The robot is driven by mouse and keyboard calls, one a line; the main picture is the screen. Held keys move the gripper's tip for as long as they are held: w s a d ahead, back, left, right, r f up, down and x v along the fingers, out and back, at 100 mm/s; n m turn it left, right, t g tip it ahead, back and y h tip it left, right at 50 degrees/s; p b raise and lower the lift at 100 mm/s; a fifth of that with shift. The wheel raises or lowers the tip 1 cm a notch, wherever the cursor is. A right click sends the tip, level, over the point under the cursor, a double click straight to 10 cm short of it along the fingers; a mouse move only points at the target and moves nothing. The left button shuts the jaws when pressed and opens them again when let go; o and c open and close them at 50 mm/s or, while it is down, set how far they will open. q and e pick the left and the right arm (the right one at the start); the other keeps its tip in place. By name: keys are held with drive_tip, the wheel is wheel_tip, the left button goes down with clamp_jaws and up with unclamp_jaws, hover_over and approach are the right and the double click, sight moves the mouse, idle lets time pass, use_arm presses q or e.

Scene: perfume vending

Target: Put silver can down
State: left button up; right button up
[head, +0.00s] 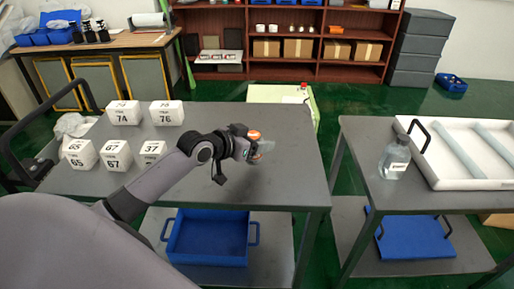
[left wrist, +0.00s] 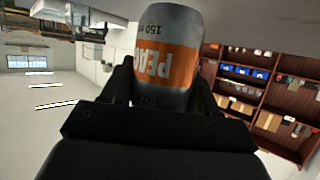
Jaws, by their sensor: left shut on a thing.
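A silver can (left wrist: 172,22) with an orange label fills the middle of the left wrist view, which is upside down. Its label reads in part "PEA" and "150". My left gripper (left wrist: 162,85) is shut on the can, one finger on each side. In the head view the left gripper (head: 248,150) is over the right part of the grey table (head: 290,175). Only a small part of the can (head: 254,135) shows there, mostly its orange. I cannot tell whether the can touches the table. My right gripper is not in view.
Several white numbered boxes (head: 125,113) stand on the table's left part, with a crumpled white bag (head: 75,125). The tabletop right of my gripper is clear. A blue bin (head: 207,238) is below. The right table holds a clear bottle (head: 394,160) and a white tray (head: 450,174).

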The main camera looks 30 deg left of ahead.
use_arm(q)
drive_tip(key=shift+f, duration=1.1)
drive_tip(key=shift+f, duration=0.1)
drive_tip(key=o, duration=1.1)
drive_tip(key=shift+o, duration=0.2)
drive_tip(key=v, duration=1.2)
drive_tip(key=shift+p, duration=0.3)
